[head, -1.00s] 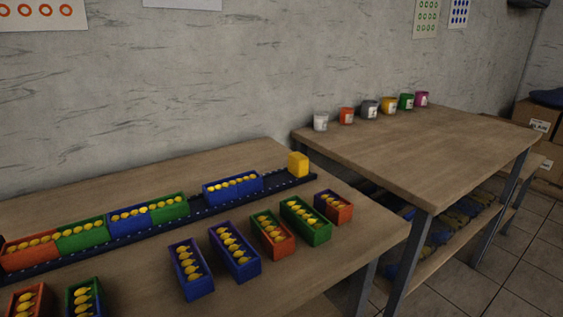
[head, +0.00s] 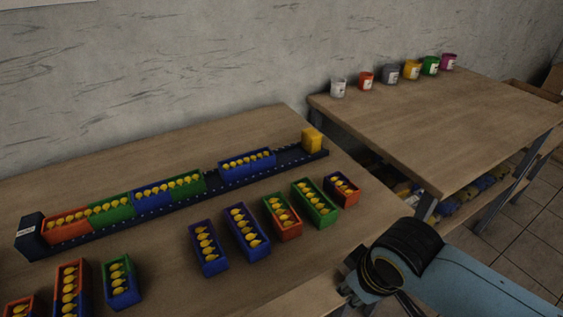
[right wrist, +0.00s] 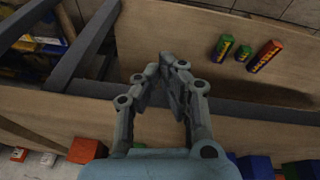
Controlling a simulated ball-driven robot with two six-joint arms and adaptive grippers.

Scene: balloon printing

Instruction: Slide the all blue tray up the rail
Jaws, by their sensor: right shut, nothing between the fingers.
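The all blue tray (head: 248,169), with a row of small yellow balloon-like pieces in it, sits on the dark rail (head: 208,188). There is a gap on the rail between it and the blue-and-green tray (head: 170,196) to its left. My right gripper (head: 347,288) is at the table's front edge, well away from the rail. In the right wrist view its fingers (right wrist: 172,62) are shut and empty. My left gripper is not in view.
A red-and-green tray (head: 67,229) is also on the rail. Several trays, such as a green one (head: 326,217), stand on the table in front. Paint cups (head: 391,74) line the back of the second table (head: 430,120). The table between rail and front trays is narrow.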

